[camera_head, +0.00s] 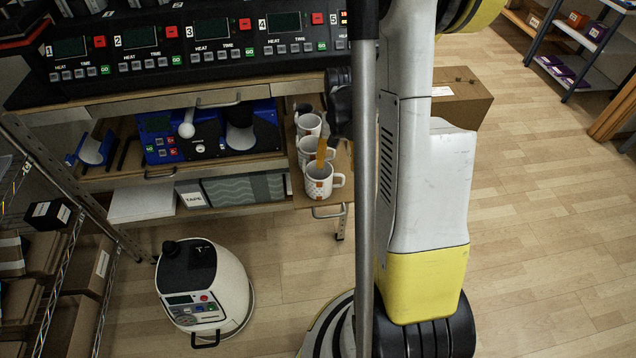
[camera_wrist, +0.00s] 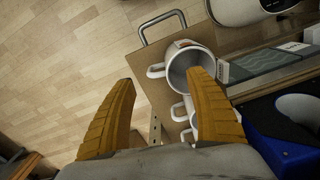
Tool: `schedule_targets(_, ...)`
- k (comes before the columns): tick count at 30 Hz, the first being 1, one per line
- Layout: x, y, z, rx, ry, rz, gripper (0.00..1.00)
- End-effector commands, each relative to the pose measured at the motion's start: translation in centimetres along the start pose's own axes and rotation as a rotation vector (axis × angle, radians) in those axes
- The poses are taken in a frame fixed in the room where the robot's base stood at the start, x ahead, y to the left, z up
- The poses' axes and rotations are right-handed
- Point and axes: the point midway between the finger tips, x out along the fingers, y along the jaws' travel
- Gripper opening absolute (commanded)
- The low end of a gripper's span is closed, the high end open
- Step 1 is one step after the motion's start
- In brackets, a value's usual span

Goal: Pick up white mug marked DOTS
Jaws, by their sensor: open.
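A white mug (camera_head: 318,186) with faint dots and a small brown mark stands at the front of a row on the pull-out shelf, its handle to the right. Its lettering is too small to read. More white mugs stand behind it, a middle one (camera_head: 304,155) and a farther one (camera_head: 309,125). In the wrist view the front mug (camera_wrist: 178,48) shows its open mouth, partly behind the right finger. My gripper (camera_wrist: 162,77) is open and empty, its yellow fingers apart. In the head view a finger of my gripper (camera_head: 321,150) is over the front mug's rim; contact is unclear.
The shelf board (camera_wrist: 188,35) has a metal handle at its edge. A blue machine (camera_head: 210,133) and a patterned box (camera_head: 245,188) are left of the mugs. A control panel (camera_head: 190,45) is above. A white rounded appliance (camera_head: 232,283) stands on the floor.

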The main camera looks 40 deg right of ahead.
Motion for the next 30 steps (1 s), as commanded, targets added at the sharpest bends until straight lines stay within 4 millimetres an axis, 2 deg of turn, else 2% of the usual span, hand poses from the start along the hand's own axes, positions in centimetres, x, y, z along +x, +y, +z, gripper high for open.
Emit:
schedule_targets(1,0.8,0.0,0.0,0.0,0.0,0.0,0.64)
schedule_targets(5,1.7,0.1,-0.1,0.0,0.0,0.0,0.64)
schedule_targets(13,5.8,0.4,-0.3,-0.002,0.001,0.001,0.64)
schedule_targets(21,6.0,0.4,-0.3,-0.001,0.002,0.001,0.64)
schedule_targets(23,6.0,0.4,-0.3,-0.001,0.002,0.001,0.47)
schedule_targets(27,6.0,0.4,-0.3,-0.001,0.002,0.001,0.04)
schedule_targets(28,6.0,0.4,-0.3,-0.001,0.002,0.001,0.0)
schedule_targets(30,6.0,0.4,-0.3,-0.001,0.002,0.001,0.0)
